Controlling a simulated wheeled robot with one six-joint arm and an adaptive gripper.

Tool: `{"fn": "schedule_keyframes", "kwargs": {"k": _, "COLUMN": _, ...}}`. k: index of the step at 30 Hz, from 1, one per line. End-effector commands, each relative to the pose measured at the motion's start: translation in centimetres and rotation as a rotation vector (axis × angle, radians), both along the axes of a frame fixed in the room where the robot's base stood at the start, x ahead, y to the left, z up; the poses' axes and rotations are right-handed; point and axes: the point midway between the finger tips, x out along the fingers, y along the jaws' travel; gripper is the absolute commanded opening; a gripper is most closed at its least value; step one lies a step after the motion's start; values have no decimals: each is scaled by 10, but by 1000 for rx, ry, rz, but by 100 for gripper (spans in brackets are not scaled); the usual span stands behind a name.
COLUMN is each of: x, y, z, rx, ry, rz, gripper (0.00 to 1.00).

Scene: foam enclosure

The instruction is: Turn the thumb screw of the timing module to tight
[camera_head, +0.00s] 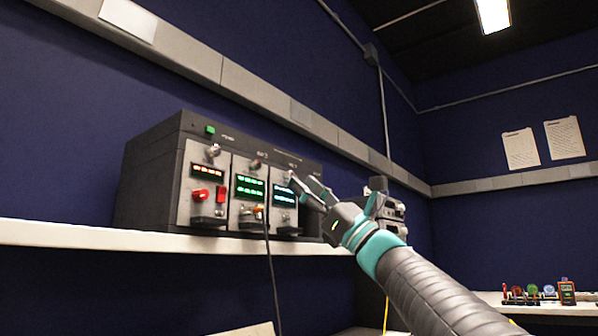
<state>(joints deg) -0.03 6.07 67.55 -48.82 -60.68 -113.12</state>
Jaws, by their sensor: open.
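A dark equipment rack (150,180) on a white shelf holds three grey-faced modules side by side. The left module (185,208) has a red display and red controls. The middle module (236,215) has green displays, and the right module (277,218) has pale blue ones. A metal thumb screw sits at the top of the left module (213,151) and of the middle module (256,164). The labels are too small to read, so I cannot tell which is the timing module. My gripper (300,184) is open at the upper right module, covering part of its face; contact is unclear.
The white shelf (80,235) runs under the rack. A dark cable (272,275) hangs from the middle module past the shelf edge. Dark equipment (393,210) stands right of the rack, behind my arm. A far-right bench holds small coloured tools (535,294).

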Motion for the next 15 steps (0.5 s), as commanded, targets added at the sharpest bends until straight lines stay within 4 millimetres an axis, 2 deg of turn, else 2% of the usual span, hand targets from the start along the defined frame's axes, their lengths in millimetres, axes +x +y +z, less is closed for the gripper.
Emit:
{"fn": "schedule_keyframes", "kwargs": {"k": 1, "x": 2, "y": 5, "z": 8, "rx": 0, "ry": -1, "rz": 2, "gripper": 44}}
{"fn": "schedule_keyframes", "kwargs": {"k": 6, "x": 7, "y": 14, "z": 16, "rx": 1, "ry": -1, "rz": 0, "gripper": 44}}
{"fn": "schedule_keyframes", "kwargs": {"k": 15, "x": 8, "y": 17, "z": 17, "rx": 0, "ry": 0, "rz": 0, "gripper": 44}}
